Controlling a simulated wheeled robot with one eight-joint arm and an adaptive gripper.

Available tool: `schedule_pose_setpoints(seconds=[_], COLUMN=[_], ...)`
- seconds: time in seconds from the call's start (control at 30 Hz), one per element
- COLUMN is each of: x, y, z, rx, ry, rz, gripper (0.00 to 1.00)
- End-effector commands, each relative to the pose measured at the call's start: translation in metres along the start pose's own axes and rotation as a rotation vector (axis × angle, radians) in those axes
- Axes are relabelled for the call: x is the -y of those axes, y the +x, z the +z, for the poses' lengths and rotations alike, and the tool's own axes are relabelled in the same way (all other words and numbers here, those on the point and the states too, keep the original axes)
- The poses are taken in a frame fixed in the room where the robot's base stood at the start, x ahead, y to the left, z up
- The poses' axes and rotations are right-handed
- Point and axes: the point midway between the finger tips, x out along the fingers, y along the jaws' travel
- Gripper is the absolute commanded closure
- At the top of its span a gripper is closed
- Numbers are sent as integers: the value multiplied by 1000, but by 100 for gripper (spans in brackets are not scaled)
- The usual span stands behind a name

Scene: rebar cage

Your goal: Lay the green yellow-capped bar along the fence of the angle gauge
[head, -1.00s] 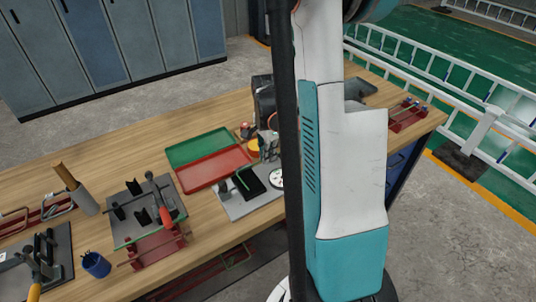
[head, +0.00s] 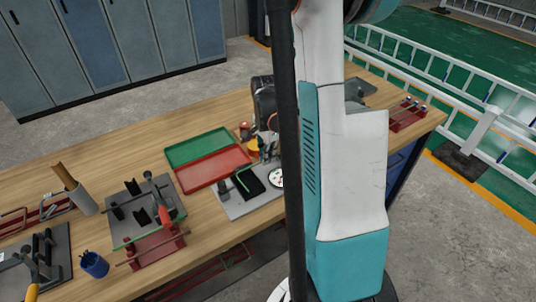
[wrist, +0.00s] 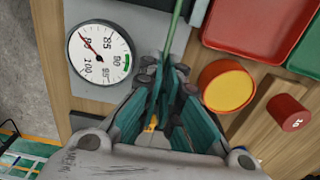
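The green bar (wrist: 176,20) runs up from between my fingers to the top edge in the wrist view; a yellow cap (wrist: 152,122) shows low between the fingers. My gripper (wrist: 165,70) looks shut on the bar. In the head view my gripper (head: 267,148) is over the right part of the angle gauge's grey plate (head: 232,208). The gauge's white dial (wrist: 100,52) is left of my fingers in the wrist view. I cannot tell whether the bar touches the fence.
A green tray (head: 197,147) and red tray (head: 213,168) lie behind the gauge. A yellow-topped round container (wrist: 228,88) and a red cylinder (wrist: 289,112) stand right of my fingers. A fixture plate (head: 125,228) and a blue cup (head: 94,264) are farther left.

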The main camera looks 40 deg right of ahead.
Motion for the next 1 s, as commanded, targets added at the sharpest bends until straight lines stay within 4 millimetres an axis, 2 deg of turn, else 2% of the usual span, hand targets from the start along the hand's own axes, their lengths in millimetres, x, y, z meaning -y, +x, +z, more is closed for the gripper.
schedule_pose_setpoints(seconds=[0.03, 0.07, 0.1, 0.17, 0.33, 0.7, 0.83, 1.0], x=[-4, -4, -4, -4, -5, -10, -11, -12], y=[12, 11, 9, 4, -22, -95, -113, -124], z=[3, 3, 3, 2, 2, 3, 3, 4], rx=[7, 7, 6, 4, 1, -3, -4, -4], ry=[0, 0, 0, 0, 0, 0, 0, 0], rz=[7, 6, 6, 5, -1, -8, -10, -12], gripper=[77, 76, 72, 72, 72, 72, 72, 72])
